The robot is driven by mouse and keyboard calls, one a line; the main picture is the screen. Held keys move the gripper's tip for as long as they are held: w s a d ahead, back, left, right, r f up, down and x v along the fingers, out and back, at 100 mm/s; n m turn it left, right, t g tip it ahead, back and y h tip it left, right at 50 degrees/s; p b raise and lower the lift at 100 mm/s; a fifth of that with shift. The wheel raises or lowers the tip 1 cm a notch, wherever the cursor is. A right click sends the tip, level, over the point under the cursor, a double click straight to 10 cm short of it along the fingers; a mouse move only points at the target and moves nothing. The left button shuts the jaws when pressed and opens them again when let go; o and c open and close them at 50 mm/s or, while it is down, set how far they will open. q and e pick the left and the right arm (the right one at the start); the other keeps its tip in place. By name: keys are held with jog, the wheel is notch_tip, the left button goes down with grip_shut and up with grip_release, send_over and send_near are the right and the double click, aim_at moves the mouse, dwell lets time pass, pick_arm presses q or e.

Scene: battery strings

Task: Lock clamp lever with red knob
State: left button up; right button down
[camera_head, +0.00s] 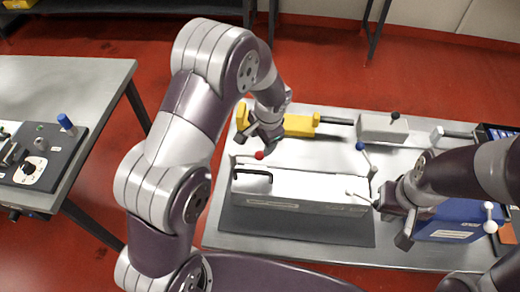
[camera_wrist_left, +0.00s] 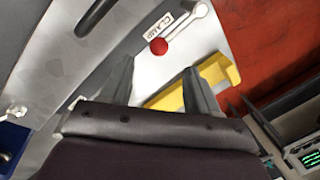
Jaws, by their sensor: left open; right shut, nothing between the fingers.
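The red knob (camera_head: 259,155) sits at the far left corner of the white-topped box (camera_head: 300,187). In the left wrist view the red knob (camera_wrist_left: 159,46) is on the end of a pale lever (camera_wrist_left: 182,24), beside a label reading CLAMP (camera_wrist_left: 172,25). My left gripper (camera_head: 259,139) is open just above and behind the knob. In the left wrist view its two fingers (camera_wrist_left: 160,72) are apart, with the knob beyond the tips and nothing between them. My right gripper (camera_head: 394,222) is shut and empty to the right of the box, near a white-knobbed lever (camera_head: 362,198).
A lever with a blue knob (camera_head: 359,146) stands at the box's far right. A yellow tool (camera_head: 298,124) and a grey block (camera_head: 382,127) lie behind. A blue case (camera_head: 450,218) is at right. The box has a black handle (camera_head: 252,173). A control panel (camera_head: 37,155) stands on the left table.

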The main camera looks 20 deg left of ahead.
pick_arm(q)
jog(key=shift+s+d+r, duration=0.15)
jog(key=shift+r, duration=0.8)
jog(key=shift+s+d+r, duration=0.1)
jog(key=shift+r, duration=0.85)
